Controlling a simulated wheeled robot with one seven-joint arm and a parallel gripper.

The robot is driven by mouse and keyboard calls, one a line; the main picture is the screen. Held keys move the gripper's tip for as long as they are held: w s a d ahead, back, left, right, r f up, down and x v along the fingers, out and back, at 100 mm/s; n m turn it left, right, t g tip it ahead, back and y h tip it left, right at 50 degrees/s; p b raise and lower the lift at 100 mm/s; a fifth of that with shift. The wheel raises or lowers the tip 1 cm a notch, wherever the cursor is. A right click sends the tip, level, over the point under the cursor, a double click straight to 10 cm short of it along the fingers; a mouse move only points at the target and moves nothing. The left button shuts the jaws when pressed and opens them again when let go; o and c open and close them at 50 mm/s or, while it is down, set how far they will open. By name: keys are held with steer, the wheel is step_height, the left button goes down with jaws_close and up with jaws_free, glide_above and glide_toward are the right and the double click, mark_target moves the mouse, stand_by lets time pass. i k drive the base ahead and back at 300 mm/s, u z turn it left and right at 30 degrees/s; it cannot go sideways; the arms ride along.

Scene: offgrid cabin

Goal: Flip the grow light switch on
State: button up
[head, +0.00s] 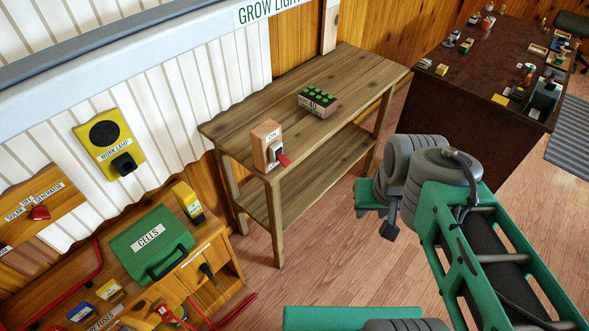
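The grow light switch is a small wooden box (266,146) near the front left corner of a wooden bench. It has an "ON" label at its top and a red lever (283,159) low on its face, tilted down and outward. A sign reading "GROW LIGHT", cut off by the frame's top edge, hangs on a beam above (268,10). My green and grey arm reaches in from the lower right. Its far end, with a dark part that may be my gripper (389,222), is right of the bench, apart from the switch. Its fingers are not clear.
A seedling tray (319,101) sits on the wooden bench (345,75) behind the switch. A work lamp (108,143) hangs on the left wall. A green cells box (150,243) and a low cabinet stand lower left. A dark desk (480,60) stands far right. Floor between is clear.

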mark_target(283, 161)
steer(key=u, duration=0.6)
steer(key=k, duration=1.35)
steer(key=u, duration=0.6)
steer(key=i, duration=0.55)
steer(key=u, duration=1)
steer(key=i, duration=1.75)
steer(key=z, duration=0.85)
